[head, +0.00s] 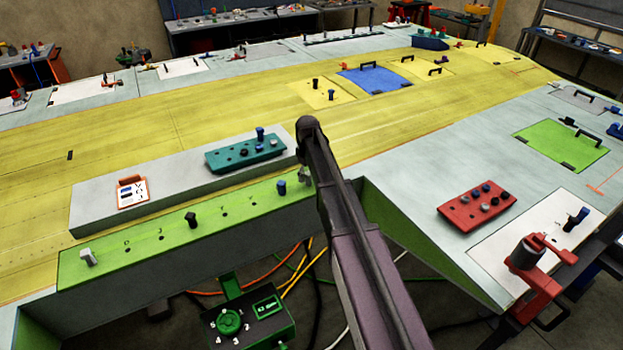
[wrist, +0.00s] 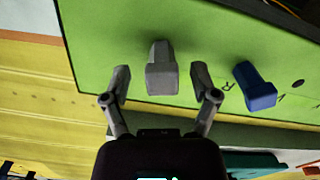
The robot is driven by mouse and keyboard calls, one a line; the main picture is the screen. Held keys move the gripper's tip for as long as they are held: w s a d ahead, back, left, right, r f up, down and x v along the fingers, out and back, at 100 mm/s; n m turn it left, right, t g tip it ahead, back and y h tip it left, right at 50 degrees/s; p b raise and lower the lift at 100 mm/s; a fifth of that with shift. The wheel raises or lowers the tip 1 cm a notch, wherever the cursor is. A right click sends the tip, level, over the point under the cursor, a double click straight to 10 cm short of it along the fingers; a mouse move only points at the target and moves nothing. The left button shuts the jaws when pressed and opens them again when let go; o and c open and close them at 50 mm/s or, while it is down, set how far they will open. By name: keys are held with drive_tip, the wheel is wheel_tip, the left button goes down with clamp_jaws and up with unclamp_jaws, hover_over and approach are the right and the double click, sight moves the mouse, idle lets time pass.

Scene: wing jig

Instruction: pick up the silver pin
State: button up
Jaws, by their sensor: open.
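The silver pin (wrist: 162,72) stands in the green strip (wrist: 110,30) in the wrist view, a grey block-headed peg. My gripper (wrist: 161,80) is open, with one finger on each side of the pin. Gaps show between the pin and both fingers, so it is not clamped. In the head view my arm covers most of the gripper and the right end of the green strip (head: 140,242). A small grey part shows beside the arm there, and I cannot tell if it is finger or pin.
A blue pin (wrist: 256,88) stands close to my right finger in the wrist view; it shows in the head view (head: 281,187). A black pin (head: 191,219) and a pale grey pin (head: 88,257) stand farther left. A teal block (head: 245,152) lies behind the strip.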

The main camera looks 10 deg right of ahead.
clamp_jaws()
drive_tip(key=shift+r, duration=0.1)
idle(0.4)
wheel_tip(320, 180, up, 3)
drive_tip(key=p, duration=0.3)
drive_tip(key=s+d+r+p, duration=0.1)
drive_tip(key=s+d+p, duration=0.1)
drive_tip(key=s+d, duration=0.7)
drive_tip(key=s, duration=0.4)
drive_tip(key=shift+s+r, duration=0.2)
drive_tip(key=shift+r, duration=0.2)
drive_tip(key=shift+a, duration=0.1)
